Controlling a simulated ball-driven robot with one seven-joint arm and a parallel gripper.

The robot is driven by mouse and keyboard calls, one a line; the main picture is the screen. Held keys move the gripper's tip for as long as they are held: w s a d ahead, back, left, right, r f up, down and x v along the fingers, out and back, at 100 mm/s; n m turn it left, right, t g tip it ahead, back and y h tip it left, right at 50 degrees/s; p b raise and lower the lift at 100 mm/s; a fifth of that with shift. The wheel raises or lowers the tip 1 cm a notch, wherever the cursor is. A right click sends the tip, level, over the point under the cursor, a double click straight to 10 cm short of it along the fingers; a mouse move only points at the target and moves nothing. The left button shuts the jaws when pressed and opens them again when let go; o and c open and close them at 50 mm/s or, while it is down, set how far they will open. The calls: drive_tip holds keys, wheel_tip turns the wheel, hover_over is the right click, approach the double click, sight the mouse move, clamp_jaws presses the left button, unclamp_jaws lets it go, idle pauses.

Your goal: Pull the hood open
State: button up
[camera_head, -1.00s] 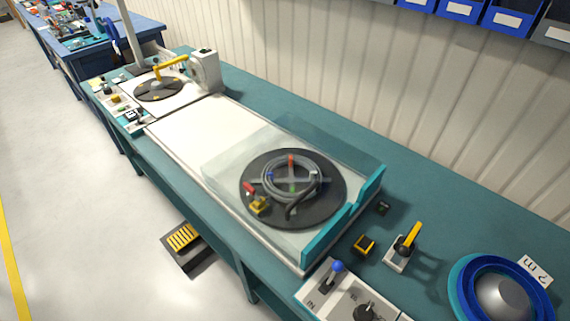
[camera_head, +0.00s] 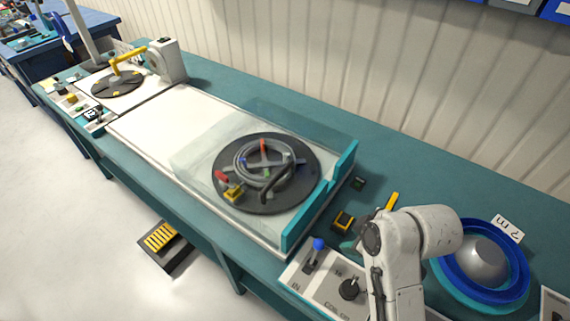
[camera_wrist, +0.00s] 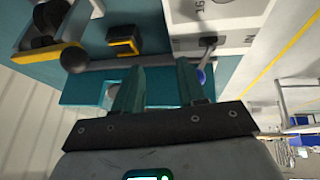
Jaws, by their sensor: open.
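The hood (camera_head: 200,150) is a clear cover with a teal end plate (camera_head: 300,230). It sits over a dark round turntable (camera_head: 225,195) with a coiled grey cable (camera_head: 262,160), and appears closed over it. My gripper (camera_wrist: 157,72) is open and empty in the wrist view. The teal plate (camera_wrist: 88,92) shows behind and between its fingers. Whether the fingers touch the plate cannot be told. In the head view my arm stands to the right of the hood's end, and most of the gripper is hidden.
A control panel with a blue-knobbed lever (camera_head: 318,244) lies in front of the hood's end. A yellow-and-black button box (camera_head: 343,221) and a yellow-handled lever (camera_head: 392,201) stand close to my arm. A blue reel (camera_head: 480,265) is at right. The white bench top (camera_head: 165,120) left of the hood is clear.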

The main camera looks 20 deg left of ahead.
sight(283, 170)
drive_tip(key=w+a+r+n, duration=0.2)
drive_tip(key=a+n, duration=0.1)
drive_tip(key=a, duration=0.1)
drive_tip(key=w+a+r+n+g, duration=0.1)
drive_tip(key=a+r+n, duration=0.2)
drive_tip(key=a+n, duration=0.1)
drive_tip(key=w+a+r+n+g, duration=0.1)
drive_tip(key=w+a+r+n, duration=0.1)
drive_tip(key=a+n, duration=0.1)
drive_tip(key=shift+w+a+r, duration=0.15)
drive_tip(key=shift+a+r, duration=0.05)
drive_tip(key=shift+a, duration=0.25)
drive_tip(key=shift+w+a+r, duration=0.15)
drive_tip(key=shift+a+r, duration=0.05)
drive_tip(key=shift+a, duration=0.25)
drive_tip(key=w+a+r+n+h, duration=0.2)
drive_tip(key=w+a+r+n, duration=0.1)
drive_tip(key=a+r+n, duration=0.45)
drive_tip(key=shift+n+g, duration=0.4)
drive_tip(key=shift+n, duration=0.05)
drive_tip(key=x, duration=0.3)
drive_tip(key=d+p+x, duration=0.1)
drive_tip(key=x, duration=0.2)
drive_tip(key=d+x, duration=0.1)
drive_tip(key=x, duration=0.2)
drive_tip(key=shift+w+f+p, duration=0.1)
drive_tip(key=shift+f+p, duration=0.15)
drive_tip(key=shift+p, duration=0.05)
clamp_jaws()
